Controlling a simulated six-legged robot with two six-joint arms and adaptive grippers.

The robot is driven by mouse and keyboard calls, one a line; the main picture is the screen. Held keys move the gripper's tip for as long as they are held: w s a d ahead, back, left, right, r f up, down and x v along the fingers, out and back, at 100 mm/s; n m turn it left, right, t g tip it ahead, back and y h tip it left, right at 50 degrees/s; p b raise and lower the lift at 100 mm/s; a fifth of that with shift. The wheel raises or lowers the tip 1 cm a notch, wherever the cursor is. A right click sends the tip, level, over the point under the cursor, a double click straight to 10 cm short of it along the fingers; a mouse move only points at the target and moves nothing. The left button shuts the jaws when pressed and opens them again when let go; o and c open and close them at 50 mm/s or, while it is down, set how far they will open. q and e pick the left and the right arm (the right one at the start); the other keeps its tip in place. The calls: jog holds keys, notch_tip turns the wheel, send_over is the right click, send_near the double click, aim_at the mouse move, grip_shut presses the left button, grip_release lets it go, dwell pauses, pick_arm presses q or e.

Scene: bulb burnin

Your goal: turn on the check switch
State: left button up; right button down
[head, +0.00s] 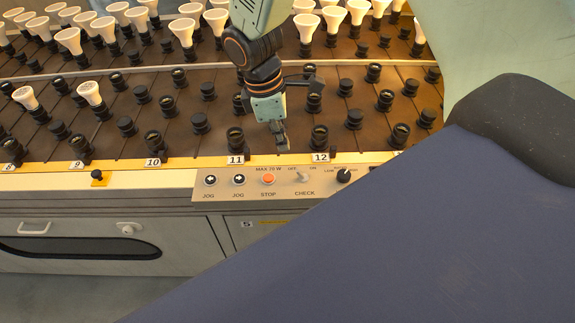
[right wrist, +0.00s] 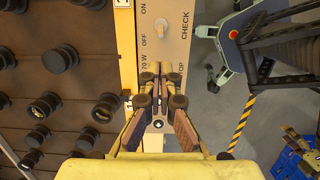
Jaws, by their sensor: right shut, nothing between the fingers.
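The check switch (head: 303,177) is a small pale toggle on the front control panel (head: 215,188), between the OFF and ON marks and above the word CHECK. It also shows in the right wrist view (right wrist: 161,28), above my fingertips. I cannot tell for certain which way its lever tilts. My right gripper (head: 283,146) points down near the panel's back edge, up and left of the switch and apart from it. Its fingers are shut and empty, and in the right wrist view the fingertips (right wrist: 157,78) are together. My left gripper is not in view.
A red STOP button (head: 268,179) and two black JOG buttons (head: 239,180) sit left of the switch. A black knob (head: 343,176) sits to its right. Behind the panel, rows of black sockets (head: 319,137) stand on the brown rack, with white bulbs (head: 183,31) farther back.

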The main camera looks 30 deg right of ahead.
jog(key=shift+w+a+f, duration=0.1)
jog(key=shift+w, duration=0.05)
jog(key=b, duration=0.2)
send_over(292, 178)
jog(key=a, duration=0.1)
jog(key=f, duration=0.8)
jog(key=shift+w, duration=0.25)
jog(key=shift+s+d+f+b, duration=0.1)
jog(key=shift+f+b, duration=0.15)
jog(key=shift+f, duration=0.15)
jog(key=shift+s+d+f+b, duration=0.1)
jog(key=shift+f+b, duration=0.1)
jog(key=shift+f, duration=0.3)
jog(key=shift+w, duration=0.1)
